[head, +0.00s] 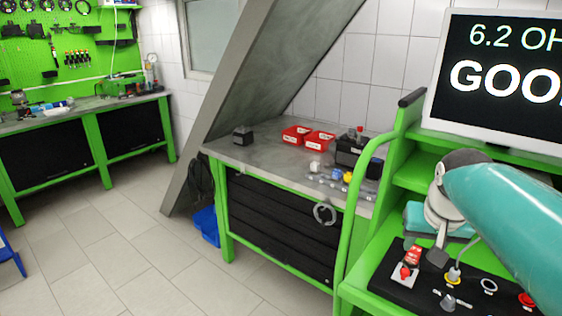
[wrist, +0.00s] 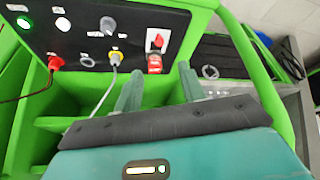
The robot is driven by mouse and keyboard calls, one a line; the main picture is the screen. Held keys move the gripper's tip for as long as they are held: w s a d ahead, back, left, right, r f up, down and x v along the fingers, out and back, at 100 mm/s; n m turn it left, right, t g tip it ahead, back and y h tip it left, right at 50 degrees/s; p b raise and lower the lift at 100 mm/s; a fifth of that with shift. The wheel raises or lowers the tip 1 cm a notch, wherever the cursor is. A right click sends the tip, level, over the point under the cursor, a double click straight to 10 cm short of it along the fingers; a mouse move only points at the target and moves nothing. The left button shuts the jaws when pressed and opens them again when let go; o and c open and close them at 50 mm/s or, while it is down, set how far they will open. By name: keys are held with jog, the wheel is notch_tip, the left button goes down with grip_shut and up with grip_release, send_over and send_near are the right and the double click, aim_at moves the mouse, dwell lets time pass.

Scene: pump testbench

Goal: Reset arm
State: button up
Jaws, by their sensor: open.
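My gripper (wrist: 160,84) shows in the wrist view, with its two grey-green fingers apart and nothing between them. Beyond the fingertips is the black test panel (wrist: 85,30) of the green bench. On it are a red switch (wrist: 157,42), a yellow-ringed plug with a white cable (wrist: 115,58), a grey knob (wrist: 107,24) and a red plug with a dark cable (wrist: 56,63). The fingers appear apart from these.
A screen (head: 500,62) above the bench reads "6.2 OH" and "GOO", cut off at the edge. A grey workbench (head: 260,156) holds red bins (head: 319,140) and small parts. A slanted grey beam (head: 215,110) stands left of it.

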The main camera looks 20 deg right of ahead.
jog(key=s+a+f+n+t+y, duration=0.1)
jog(key=s+a+f+n, duration=0.1)
jog(key=a, duration=0.9)
jog(key=s+a+f+n+y, duration=0.1)
jog(key=s+a+f+n, duration=0.2)
jog(key=a, duration=0.9)
jog(key=shift+s+a+f+n+t, duration=0.15)
jog(key=shift+a+f+n+t, duration=0.15)
jog(key=shift+n+t, duration=0.15)
